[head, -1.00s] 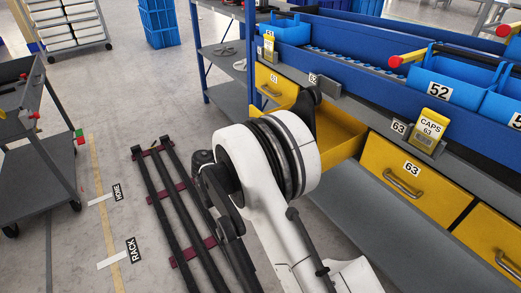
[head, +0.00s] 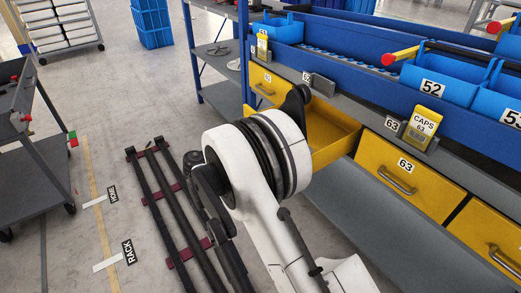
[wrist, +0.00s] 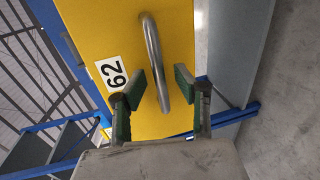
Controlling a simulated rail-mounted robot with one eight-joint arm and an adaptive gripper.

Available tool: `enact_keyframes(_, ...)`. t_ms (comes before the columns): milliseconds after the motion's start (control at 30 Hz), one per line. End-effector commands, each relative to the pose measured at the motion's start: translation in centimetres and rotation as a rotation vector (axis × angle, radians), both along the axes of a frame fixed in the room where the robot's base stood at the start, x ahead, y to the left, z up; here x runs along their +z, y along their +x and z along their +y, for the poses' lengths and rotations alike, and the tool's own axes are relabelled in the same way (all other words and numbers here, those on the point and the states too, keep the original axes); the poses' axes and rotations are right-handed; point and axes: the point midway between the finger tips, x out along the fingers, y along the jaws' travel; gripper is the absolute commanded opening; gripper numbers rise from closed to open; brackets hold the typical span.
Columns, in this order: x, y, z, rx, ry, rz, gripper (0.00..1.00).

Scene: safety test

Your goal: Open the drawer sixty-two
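The yellow drawer sixty-two (head: 335,133) is pulled out from the bench in the head view, its inside partly showing behind my arm. In the wrist view its yellow front (wrist: 95,25) carries a white label reading 62 (wrist: 112,73) and a curved metal handle (wrist: 153,50). My gripper (wrist: 157,78) is open, its two green-padded fingers apart. The handle's lower part lies between the fingers in the picture, with gaps on both sides. In the head view, my arm hides the drawer's front and the gripper.
Yellow drawer 63 (head: 410,180) is shut to the right, above a grey lower shelf (head: 375,225). Blue bins (head: 440,85) stand above. A grey cart (head: 40,150) is at the left. Dark rails (head: 165,205) lie on the floor, with open floor around them.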

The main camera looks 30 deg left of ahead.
Motion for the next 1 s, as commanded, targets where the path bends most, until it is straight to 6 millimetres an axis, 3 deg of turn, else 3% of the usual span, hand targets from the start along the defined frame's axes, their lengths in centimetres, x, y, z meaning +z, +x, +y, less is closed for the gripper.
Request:
enact_keyframes(500, 1.9, -7.9, 4.7, 0.004, 0.001, 0.0, 0.3)
enact_keyframes(700, 2.2, -9.2, 5.4, 0.002, 0.0, 0.0, 0.3)
enact_keyframes(1000, 2.3, -9.3, 5.4, 0.001, 0.0, 0.0, 0.3)
